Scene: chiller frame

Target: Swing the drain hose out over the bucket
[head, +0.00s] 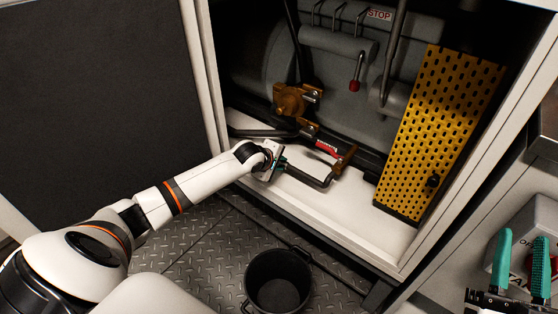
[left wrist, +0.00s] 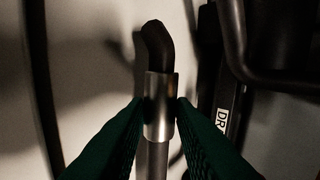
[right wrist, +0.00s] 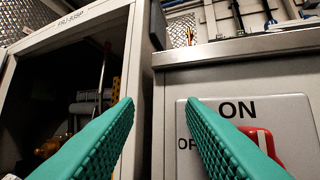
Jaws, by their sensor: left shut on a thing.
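The dark drain hose (head: 312,178) bends out of the cabinet's lower front, below a valve with a red handle (head: 327,149). My left gripper (head: 280,163) is at the hose's left end, over the pale cabinet sill. In the left wrist view its green fingers close on a metal sleeve (left wrist: 159,105) with a black bent end (left wrist: 157,45). The black bucket (head: 278,285) stands on the floor below and in front of the sill, apart from the hose. My right gripper (head: 521,240) is open and empty at the lower right; its spread fingers show in the right wrist view (right wrist: 160,105).
A yellow perforated panel (head: 440,130) leans at the cabinet's right side. The cabinet's left post (head: 207,90) stands beside my left arm. A switch box with a red switch (right wrist: 262,140) and ON label is near my right gripper. Tread-plate floor (head: 200,255) lies around the bucket.

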